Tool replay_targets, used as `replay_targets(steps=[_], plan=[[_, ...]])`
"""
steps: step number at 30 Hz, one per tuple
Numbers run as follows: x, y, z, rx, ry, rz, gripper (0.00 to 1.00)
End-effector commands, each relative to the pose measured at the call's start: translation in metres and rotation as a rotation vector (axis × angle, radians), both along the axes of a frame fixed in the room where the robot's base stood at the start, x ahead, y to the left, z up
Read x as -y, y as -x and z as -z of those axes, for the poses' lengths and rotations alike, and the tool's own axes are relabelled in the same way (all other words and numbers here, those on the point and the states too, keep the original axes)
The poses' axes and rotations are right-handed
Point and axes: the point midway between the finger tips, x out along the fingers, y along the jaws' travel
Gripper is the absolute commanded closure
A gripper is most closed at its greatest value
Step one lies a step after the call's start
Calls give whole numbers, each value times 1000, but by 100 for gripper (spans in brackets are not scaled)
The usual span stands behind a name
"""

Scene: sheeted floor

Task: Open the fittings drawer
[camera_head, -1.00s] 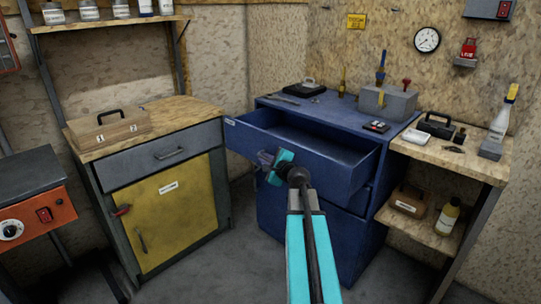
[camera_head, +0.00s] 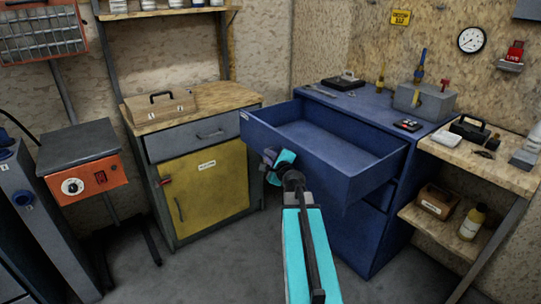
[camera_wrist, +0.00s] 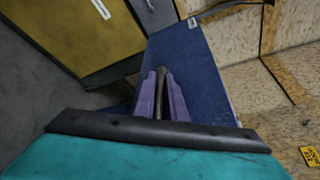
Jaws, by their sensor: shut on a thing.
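The drawer (camera_head: 310,148) is the top one of the blue cabinet (camera_head: 345,240). It stands well out from the cabinet, and its inside looks empty. A small white label sits at the left end of its front; I cannot read it. My gripper (camera_head: 271,158) is at the drawer's front and shut on the handle, which is mostly hidden in the head view. In the wrist view, the purple fingers (camera_wrist: 163,97) close around a dark bar, the drawer handle (camera_wrist: 160,88), against the blue drawer front (camera_wrist: 193,62).
A yellow-doored cabinet (camera_head: 206,193) stands left of the drawer, with a wooden box (camera_head: 160,105) on top. An orange-fronted machine (camera_head: 85,186) is further left. A wooden shelf bench (camera_head: 505,172) stands right. Grey floor in front is clear.

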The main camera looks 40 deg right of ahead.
Motion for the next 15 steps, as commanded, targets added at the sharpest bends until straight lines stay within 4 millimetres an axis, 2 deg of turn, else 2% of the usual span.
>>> replay_targets(steps=[11,12,15], plan=[[6,3,1,0,-1,7,100],[6,3,1,-1,-1,8,84],[6,3,1,-1,-1,8,70]])
